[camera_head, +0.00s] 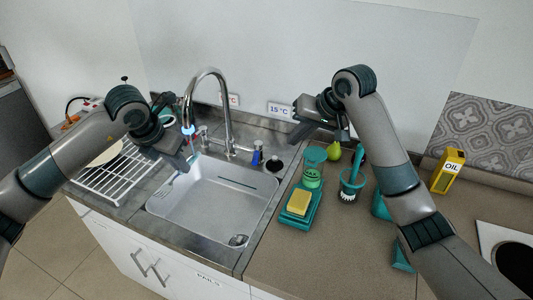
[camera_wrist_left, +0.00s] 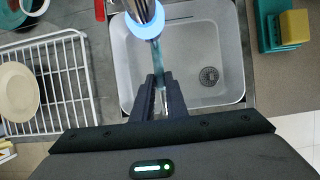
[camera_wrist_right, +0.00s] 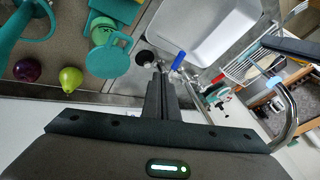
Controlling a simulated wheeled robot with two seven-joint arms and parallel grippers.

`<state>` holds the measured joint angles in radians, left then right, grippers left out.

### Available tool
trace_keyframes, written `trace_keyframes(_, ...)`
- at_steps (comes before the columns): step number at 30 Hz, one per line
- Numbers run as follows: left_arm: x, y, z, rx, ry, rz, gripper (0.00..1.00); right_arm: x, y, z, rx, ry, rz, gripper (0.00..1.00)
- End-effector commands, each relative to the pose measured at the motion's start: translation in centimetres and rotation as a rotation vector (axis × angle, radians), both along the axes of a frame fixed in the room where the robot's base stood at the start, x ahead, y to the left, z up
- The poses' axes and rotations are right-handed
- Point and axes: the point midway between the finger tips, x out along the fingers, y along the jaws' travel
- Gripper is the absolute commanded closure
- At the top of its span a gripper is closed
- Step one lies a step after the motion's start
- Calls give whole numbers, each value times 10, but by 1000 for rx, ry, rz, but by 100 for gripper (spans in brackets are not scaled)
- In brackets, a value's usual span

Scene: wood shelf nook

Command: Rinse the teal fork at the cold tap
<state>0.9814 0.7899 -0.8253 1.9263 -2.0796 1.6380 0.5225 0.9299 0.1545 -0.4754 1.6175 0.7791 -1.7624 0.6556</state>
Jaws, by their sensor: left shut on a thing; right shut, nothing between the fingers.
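My left gripper (camera_head: 186,164) is shut on the teal fork and holds it over the sink, close under the spout. In the left wrist view the fork (camera_wrist_left: 157,58) shows as a thin teal strip ahead of the fingers (camera_wrist_left: 158,85), partly covered by the spout's end. The spout (camera_head: 222,82) has a glowing pale-blue ring (camera_wrist_left: 150,24) at its outlet. I cannot tell whether water runs. The blue tap handle (camera_head: 257,156) stands right of the spout, and shows in the right wrist view (camera_wrist_right: 179,60). My right gripper (camera_wrist_right: 161,76) is shut and empty, apart from the handle.
The steel sink (camera_head: 215,205) is below. A dish rack (camera_head: 108,178) with a plate is left. A "15 °C" sign (camera_head: 280,109) is behind the taps. A yellow sponge (camera_head: 299,202) on a teal tray, a brush in a holder (camera_head: 351,188), and an oil box (camera_head: 448,171) stand right.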

Motion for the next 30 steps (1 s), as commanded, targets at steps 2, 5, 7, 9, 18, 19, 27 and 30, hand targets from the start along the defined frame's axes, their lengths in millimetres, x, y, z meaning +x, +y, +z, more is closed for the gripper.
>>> trace_keyframes(2, 0, 0, 0, 0, 0, 0, 100, -1, -1, 0, 4, 2, -10, 100)
trace_keyframes(5, 0, 0, 0, 0, 0, 0, 100, -1, -1, 0, 5, 2, -11, 100)
trace_keyframes(7, 0, 0, 0, 0, 0, 0, 100, -1, -1, 0, 4, 2, -10, 100)
trace_keyframes(9, 0, 0, 0, 0, 0, 0, 100, -1, -1, 0, 4, 2, -10, 100)
trace_keyframes(18, 0, 0, 0, 0, 0, 0, 100, 2, 3, -7, 5, 3, -10, 100)
trace_keyframes(19, 0, 0, 0, 0, 0, 0, 100, 3, 4, -9, 5, 3, -8, 100)
trace_keyframes(27, 0, 0, 0, 0, 0, 0, 100, 15, 19, -40, 4, 6, -9, 100)
trace_keyframes(30, 0, 0, 0, 0, 0, 0, 100, 22, 27, -54, 3, 5, -8, 100)
